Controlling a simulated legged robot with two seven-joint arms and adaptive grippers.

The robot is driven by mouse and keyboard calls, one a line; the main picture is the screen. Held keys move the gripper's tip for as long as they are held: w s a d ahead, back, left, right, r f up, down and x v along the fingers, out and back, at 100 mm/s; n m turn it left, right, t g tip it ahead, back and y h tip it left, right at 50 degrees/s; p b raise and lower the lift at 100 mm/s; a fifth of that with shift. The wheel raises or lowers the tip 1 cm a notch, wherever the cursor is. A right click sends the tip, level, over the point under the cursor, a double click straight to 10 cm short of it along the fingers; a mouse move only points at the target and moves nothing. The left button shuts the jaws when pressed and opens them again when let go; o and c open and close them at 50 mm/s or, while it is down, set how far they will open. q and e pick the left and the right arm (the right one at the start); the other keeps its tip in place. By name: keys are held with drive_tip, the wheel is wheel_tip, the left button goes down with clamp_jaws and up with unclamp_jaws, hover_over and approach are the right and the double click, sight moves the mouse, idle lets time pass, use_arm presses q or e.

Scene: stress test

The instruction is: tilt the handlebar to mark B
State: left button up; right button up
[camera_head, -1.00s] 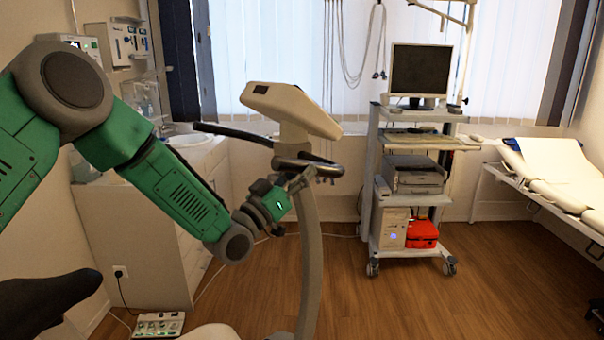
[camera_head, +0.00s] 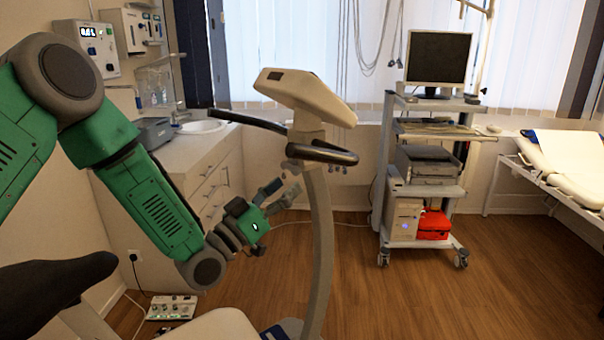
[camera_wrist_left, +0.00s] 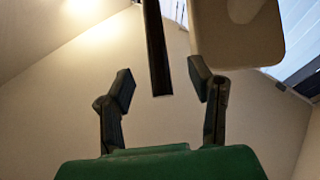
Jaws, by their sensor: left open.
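The exercise bike's black handlebar (camera_head: 333,155) sits below a cream console (camera_head: 305,95) on a curved grey post (camera_head: 320,230). One bar end points left. My left gripper (camera_head: 283,190) is open and empty, below the handlebar and left of the post, apart from both. In the left wrist view, a dark bar (camera_wrist_left: 157,50) shows beyond and between the open fingers (camera_wrist_left: 162,82), with the console (camera_wrist_left: 238,35) at upper right. No mark B is readable in either view. My right gripper is not in view.
A cart (camera_head: 393,205) with a monitor (camera_head: 437,58) stands behind at right, beside an examination bed (camera_head: 570,180). A sink cabinet (camera_head: 205,180) stands at left behind my arm. A dark saddle (camera_head: 50,285) is at lower left. The wooden floor (camera_head: 450,300) at right is clear.

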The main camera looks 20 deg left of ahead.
use_arm(q)
drive_tip(key=shift+v, duration=1.3)
drive_tip(key=shift+w, duration=0.1)
